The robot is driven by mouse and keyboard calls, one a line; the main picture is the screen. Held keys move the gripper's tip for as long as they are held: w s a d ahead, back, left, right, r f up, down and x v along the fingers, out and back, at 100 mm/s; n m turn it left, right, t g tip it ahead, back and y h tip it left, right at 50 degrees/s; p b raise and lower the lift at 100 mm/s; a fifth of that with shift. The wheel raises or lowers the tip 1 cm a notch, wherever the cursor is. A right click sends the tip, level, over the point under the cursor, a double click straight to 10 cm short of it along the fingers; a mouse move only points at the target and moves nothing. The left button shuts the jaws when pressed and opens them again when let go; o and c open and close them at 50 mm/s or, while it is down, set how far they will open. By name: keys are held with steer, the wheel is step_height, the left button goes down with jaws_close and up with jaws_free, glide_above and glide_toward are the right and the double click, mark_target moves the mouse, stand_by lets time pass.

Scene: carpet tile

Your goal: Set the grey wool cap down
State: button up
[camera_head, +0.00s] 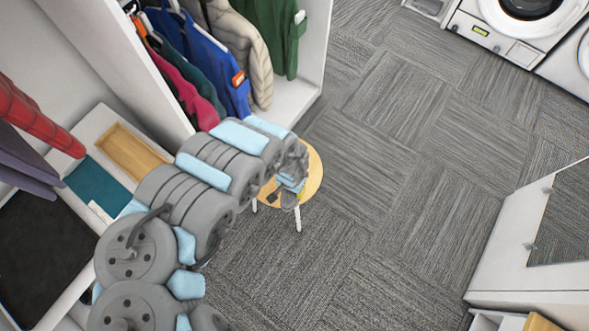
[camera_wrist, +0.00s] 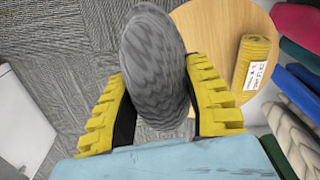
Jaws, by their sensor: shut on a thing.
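The grey wool cap (camera_wrist: 152,62) is a rounded, streaked grey shape in the wrist view. My gripper (camera_wrist: 160,80) has yellow ribbed fingers on both sides of it and is shut on it. The cap hangs in front of the edge of a round wooden stool (camera_wrist: 205,25), with grey carpet to its left. I cannot tell its height over the stool. In the head view my gripper (camera_head: 289,190) is over the left part of the stool (camera_head: 314,178), and the cap is hard to make out there. My arm hides part of the stool.
A yellow cylinder with a white label (camera_wrist: 252,62) is on the stool's right side in the wrist view. An open wardrobe with hanging jackets (camera_head: 205,60) stands behind the stool. A mirrored white panel (camera_head: 520,240) is at right, washing machines (camera_head: 500,30) at back. Carpet between is clear.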

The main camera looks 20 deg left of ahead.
steer(key=w+b, duration=0.1)
steer(key=w+f+b, duration=0.1)
steer(key=b, duration=0.1)
steer(key=w+f+b, duration=0.1)
steer(key=shift+w+a+b, duration=0.25)
steer(key=shift+b, duration=0.15)
steer(key=w+f+b, duration=0.2)
steer(key=w, duration=0.1)
steer(key=w+a+f+b, duration=0.1)
steer(key=w+f+b, duration=0.1)
steer(key=w+f, duration=0.1)
steer(key=w+f+b, duration=0.2)
steer(key=w, duration=0.1)
steer(key=shift+a+f, duration=0.3)
steer(key=shift+f, duration=0.1)
steer(key=shift+f+b, duration=0.7)
steer(key=shift+f, duration=0.65)
steer(key=shift+w+f, duration=0.1)
steer(key=o, duration=1)
steer(key=shift+o, duration=0.2)
